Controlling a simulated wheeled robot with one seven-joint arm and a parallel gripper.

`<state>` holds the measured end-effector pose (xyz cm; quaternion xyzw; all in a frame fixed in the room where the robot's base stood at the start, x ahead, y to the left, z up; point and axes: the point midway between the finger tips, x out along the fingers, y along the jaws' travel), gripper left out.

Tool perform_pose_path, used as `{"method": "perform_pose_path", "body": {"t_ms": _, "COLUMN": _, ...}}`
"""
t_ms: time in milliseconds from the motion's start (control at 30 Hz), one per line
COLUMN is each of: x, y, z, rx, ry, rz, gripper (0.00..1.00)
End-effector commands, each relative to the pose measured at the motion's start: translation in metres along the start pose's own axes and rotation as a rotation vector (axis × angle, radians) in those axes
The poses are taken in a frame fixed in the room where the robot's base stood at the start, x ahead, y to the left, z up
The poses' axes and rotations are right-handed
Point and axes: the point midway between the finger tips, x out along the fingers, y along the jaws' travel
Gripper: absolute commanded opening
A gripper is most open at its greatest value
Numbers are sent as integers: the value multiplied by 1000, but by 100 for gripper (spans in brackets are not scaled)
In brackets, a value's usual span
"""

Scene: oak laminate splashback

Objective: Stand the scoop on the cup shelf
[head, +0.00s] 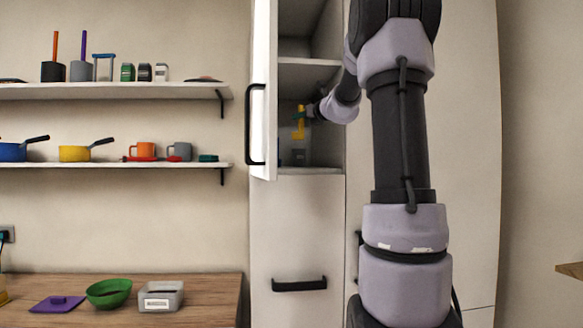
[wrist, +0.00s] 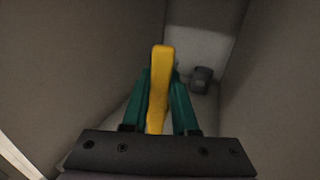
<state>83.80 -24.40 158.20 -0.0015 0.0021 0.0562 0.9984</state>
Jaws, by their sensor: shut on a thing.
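The yellow scoop (head: 300,130) is inside the open tall cupboard, in its lower compartment. It also shows in the wrist view (wrist: 159,85) as a long yellow piece between the green fingers. My gripper (head: 303,116) is shut on it and reaches into the cupboard from the right; its fingers also show in the wrist view (wrist: 160,98). The scoop's full shape is too small to tell. The lower wall shelf (head: 110,165) holds an orange cup (head: 147,150) and a grey cup (head: 180,151), left of the cupboard.
A small dark grey object (wrist: 201,78) stands deeper in the cupboard. The cupboard door (head: 262,100) stands open at the left, beside the shelves. Yellow and blue pans (head: 75,154) fill the lower shelf's left. A green bowl (head: 109,292) and grey box (head: 160,296) sit on the counter.

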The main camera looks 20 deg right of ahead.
Motion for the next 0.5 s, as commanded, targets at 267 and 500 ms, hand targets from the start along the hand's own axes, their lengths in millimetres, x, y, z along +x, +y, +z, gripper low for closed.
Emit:
{"method": "perform_pose_path", "body": {"t_ms": 267, "x": 0, "y": 0, "z": -49, "rx": 4, "ry": 4, "rz": 0, "gripper": 0}}
{"method": "perform_pose_path", "body": {"t_ms": 500, "x": 0, "y": 0, "z": -74, "rx": 3, "ry": 3, "rz": 0, "gripper": 0}}
